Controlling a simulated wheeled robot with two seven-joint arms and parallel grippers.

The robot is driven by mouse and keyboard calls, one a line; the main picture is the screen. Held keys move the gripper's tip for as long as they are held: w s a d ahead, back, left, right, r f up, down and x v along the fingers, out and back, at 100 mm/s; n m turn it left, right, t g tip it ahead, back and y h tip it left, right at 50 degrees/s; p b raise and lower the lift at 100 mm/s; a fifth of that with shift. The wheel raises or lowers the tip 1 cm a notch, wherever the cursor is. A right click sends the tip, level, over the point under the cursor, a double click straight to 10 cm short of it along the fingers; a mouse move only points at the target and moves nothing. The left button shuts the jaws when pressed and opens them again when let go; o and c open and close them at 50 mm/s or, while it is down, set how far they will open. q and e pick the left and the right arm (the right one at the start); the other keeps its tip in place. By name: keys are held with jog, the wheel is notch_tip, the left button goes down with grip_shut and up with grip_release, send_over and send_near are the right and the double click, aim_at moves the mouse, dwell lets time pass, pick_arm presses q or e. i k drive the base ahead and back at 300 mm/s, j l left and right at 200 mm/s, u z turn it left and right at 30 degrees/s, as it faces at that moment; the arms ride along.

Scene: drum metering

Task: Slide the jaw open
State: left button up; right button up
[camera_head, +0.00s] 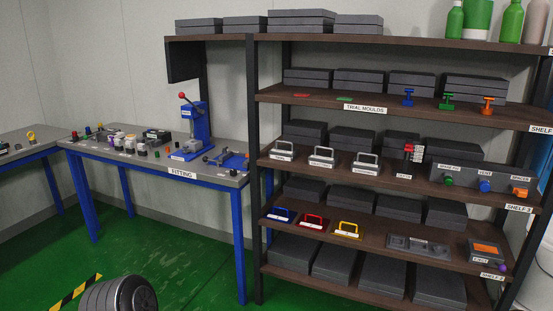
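Neither my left gripper nor my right gripper is in view.
The fitting table (150,172) has blue legs and holds a blue lever press (195,125) with a red knob, plus several small parts. A dark shelf rack (400,175) with grey boxes, coloured handles and knobs stands to the right. Green floor is open in front.

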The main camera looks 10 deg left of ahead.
aim_at(226, 154)
jog(key=i+j+z, duration=0.1)
jog(key=i+j, duration=0.3)
jog(key=i+j+z, duration=0.1)
jog(key=i+j, duration=0.3)
jog(key=i+j+z, duration=0.15)
jog(key=i+j, duration=0.25)
jog(key=i+j+z, duration=0.1)
jog(key=i+j, duration=0.25)
jog(key=j, duration=0.2)
jog(key=i+j+z, duration=0.1)
jog(key=i+j, duration=0.25)
jog(key=j, duration=0.2)
